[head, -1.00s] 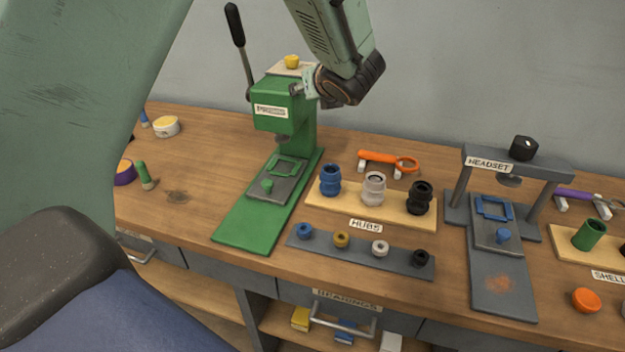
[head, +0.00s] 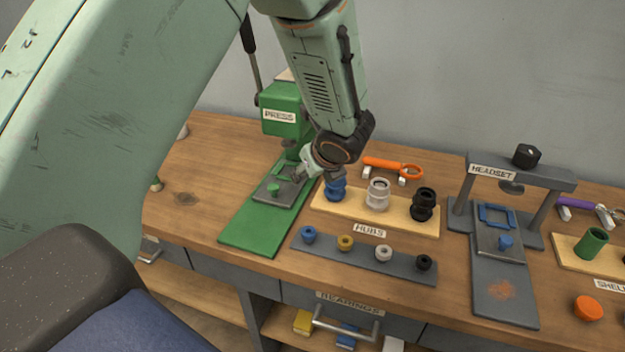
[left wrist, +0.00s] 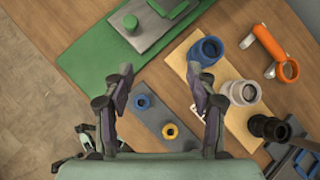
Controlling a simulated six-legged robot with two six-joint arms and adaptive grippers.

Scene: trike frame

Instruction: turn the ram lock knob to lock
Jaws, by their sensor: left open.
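The green press (head: 285,112) stands at the back left of the bench, with its PRESS label facing me. The yellow knob on its top, seen in the earlier head frame, is hidden behind my left arm now. My left gripper (head: 308,172) is low in front of the press, beside the press bed and the blue hub (head: 336,188). In the left wrist view the fingers (left wrist: 160,82) are spread wide and empty, above the bench between the green press base (left wrist: 95,62) and the bearing strip. My right gripper does not clearly show.
The hub board (head: 400,216) and grey bearing strip (head: 330,256) lie to the right of the press. An orange tool (head: 392,167) lies behind them. The headset press (head: 520,172) stands further right. The press's dark lever (head: 249,45) rises behind its body.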

